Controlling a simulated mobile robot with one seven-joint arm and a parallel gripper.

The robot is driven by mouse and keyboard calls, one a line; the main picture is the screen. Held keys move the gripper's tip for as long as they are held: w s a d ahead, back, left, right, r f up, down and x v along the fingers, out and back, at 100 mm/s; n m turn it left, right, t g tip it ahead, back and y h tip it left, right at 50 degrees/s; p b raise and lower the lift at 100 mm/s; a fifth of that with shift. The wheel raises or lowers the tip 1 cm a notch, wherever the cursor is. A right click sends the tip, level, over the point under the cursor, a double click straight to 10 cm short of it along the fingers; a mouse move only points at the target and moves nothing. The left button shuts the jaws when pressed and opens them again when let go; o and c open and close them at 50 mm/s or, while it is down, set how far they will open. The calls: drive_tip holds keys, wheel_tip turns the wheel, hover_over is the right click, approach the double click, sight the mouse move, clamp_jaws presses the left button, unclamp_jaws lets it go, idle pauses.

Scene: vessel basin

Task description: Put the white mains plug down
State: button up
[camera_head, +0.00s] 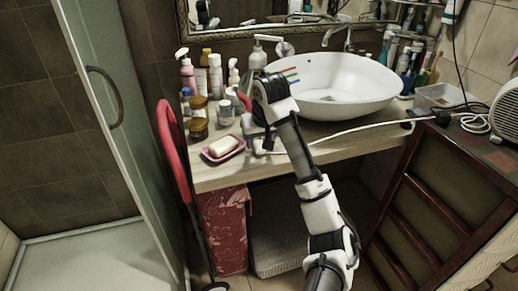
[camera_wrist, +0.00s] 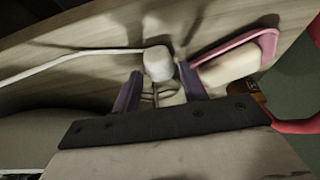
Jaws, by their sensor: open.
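The white mains plug (camera_wrist: 158,62) shows in the wrist view on the wooden counter (camera_wrist: 100,50), with its white cord running off to the left. My gripper (camera_wrist: 160,84) is open, its two dark fingers apart, with the plug at and just beyond the fingertips. I cannot tell whether a finger touches it. In the head view my gripper (camera_head: 258,148) is low over the counter's front edge, between the soap dish and the basin. The plug is hard to make out there, but the white cord (camera_head: 350,129) runs right across the counter.
A pink dish (camera_wrist: 262,42) holding a pale soap bar (camera_wrist: 230,67) lies right beside the plug. The white basin (camera_head: 335,90) stands behind my arm. Bottles and amber jars (camera_head: 198,128) crowd the left back. A red folded chair (camera_head: 172,150) stands at the counter's left front.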

sight(259, 143)
drive_tip(key=shift+x, duration=1.1)
drive_tip(key=c, duration=0.8)
wheel_tip(259, 143, up, 20)
drive_tip(key=shift+r+p, duration=0.1)
drive_tip(key=shift+p, duration=0.5)
